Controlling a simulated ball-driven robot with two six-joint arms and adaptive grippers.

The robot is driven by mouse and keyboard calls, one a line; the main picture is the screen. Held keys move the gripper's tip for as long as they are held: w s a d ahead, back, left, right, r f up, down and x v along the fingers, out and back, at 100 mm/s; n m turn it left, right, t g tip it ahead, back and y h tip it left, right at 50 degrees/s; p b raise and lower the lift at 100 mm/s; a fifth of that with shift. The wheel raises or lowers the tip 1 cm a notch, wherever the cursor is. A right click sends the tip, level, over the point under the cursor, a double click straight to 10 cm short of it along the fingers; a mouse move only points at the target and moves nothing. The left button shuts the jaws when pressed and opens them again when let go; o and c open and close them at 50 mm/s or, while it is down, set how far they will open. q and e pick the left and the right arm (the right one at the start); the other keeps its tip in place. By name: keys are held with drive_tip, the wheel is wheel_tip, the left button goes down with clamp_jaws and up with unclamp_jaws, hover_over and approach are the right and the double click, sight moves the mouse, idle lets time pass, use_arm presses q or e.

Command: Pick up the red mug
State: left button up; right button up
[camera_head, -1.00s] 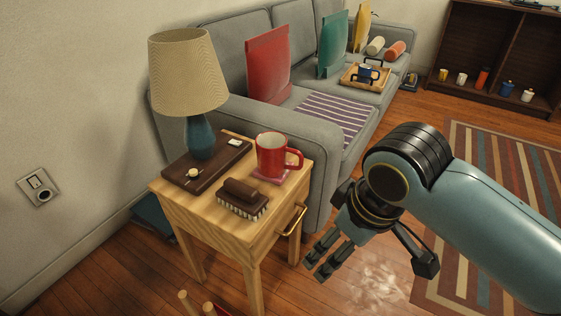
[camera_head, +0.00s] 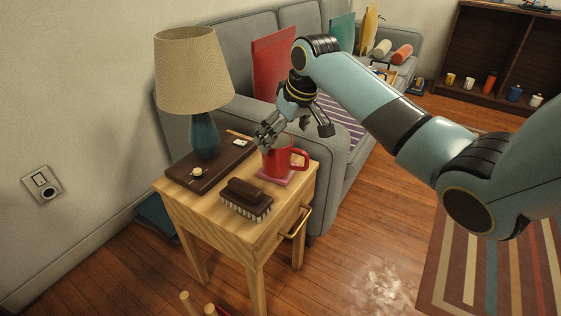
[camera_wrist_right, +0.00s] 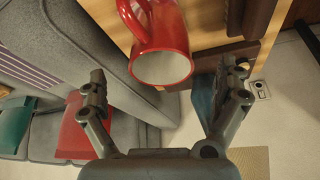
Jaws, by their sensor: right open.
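The red mug (camera_head: 277,162) stands upright on a pink coaster (camera_head: 276,178) on the wooden side table (camera_head: 232,226). Its handle points right in the head view. My right gripper (camera_head: 270,135) is at the mug's upper far side, and its fingers cover part of the rim. In the right wrist view, the mug (camera_wrist_right: 165,45) shows its open, empty mouth. The fingers of my right gripper (camera_wrist_right: 165,85) are spread wide, with the mug's mouth just ahead between them and nothing held. My left gripper is not in view.
A brush (camera_head: 246,198) lies in front of the mug. A dark brown board (camera_head: 190,176) and a lamp (camera_head: 203,135) stand left of it. The grey sofa arm (camera_head: 325,165) rises close behind and right. Open floor (camera_head: 345,265) lies right of the table.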

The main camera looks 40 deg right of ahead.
sight(277, 152)
drive_tip(key=shift+x, duration=1)
drive_tip(key=shift+w+f+b, duration=0.15)
drive_tip(key=shift+f+b, duration=0.3)
drive_tip(key=shift+f, duration=0.15)
drive_tip(key=b+x, duration=0.2)
drive_tip(key=x, duration=0.2)
drive_tip(key=shift+a, duration=0.1)
drive_tip(key=shift+w+f+b, duration=0.2)
drive_tip(key=shift+f+b, duration=0.1)
drive_tip(key=shift+f, duration=0.1)
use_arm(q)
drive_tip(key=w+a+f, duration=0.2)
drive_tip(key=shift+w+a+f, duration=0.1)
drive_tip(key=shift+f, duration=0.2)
use_arm(e)
drive_tip(key=shift+r, duration=0.1)
drive_tip(key=c, duration=1.4)
